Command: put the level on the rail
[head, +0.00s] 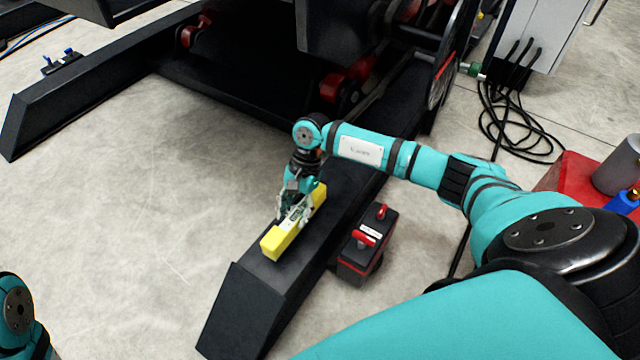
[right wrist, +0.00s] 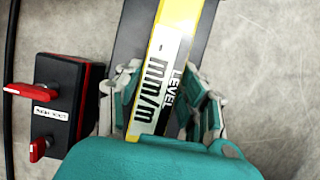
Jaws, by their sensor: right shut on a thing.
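The yellow level (head: 283,237) lies lengthwise along the black rail (head: 246,300) in the head view. I cannot tell whether it rests on the rail or is held just above it. My right gripper (head: 296,208) is shut on the level around its middle, from above. In the right wrist view the level (right wrist: 172,45) shows its white top face with black lettering, between the fingers of the right gripper (right wrist: 165,100). The rail (right wrist: 130,40) runs beneath it. My left gripper is not in view.
A black switch box with red handles (head: 360,262) stands on the floor right of the rail; it also shows in the right wrist view (right wrist: 68,75). The dark positioner frame (head: 230,80) stands behind. Cables (head: 520,125) lie at the right.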

